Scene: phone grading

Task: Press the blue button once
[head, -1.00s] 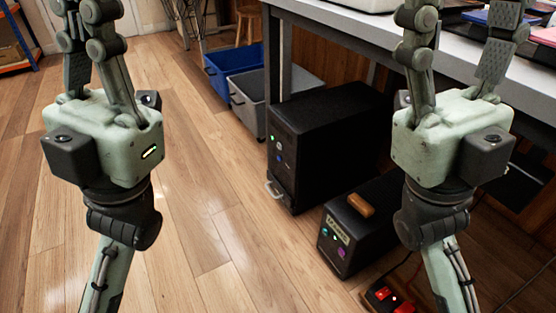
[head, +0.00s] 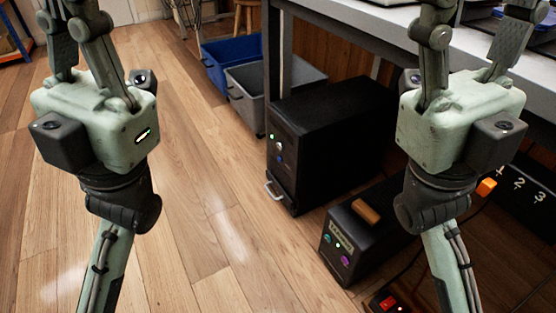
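A small black box (head: 372,232) with a brown handle stands on the floor. Its front has a small blue-looking button (head: 327,238), a green light (head: 337,245) and a purple button (head: 345,261). A larger black box (head: 330,140) behind it has a green light, a silver button and a small bluish spot (head: 280,158) on its front. My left gripper (head: 72,12) is raised at the upper left, over the floor, with its tips cut off. My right gripper (head: 485,12) is raised at the upper right with its fingers spread apart. Neither touches a box.
A worktable (head: 375,38) runs along the right. A blue bin (head: 232,62) and a grey bin (head: 245,95) stand behind the large box. A red switch block (head: 388,302) with cables lies low right. A numbered panel (head: 520,180) is at the right. Wooden floor (head: 200,200) is clear at left.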

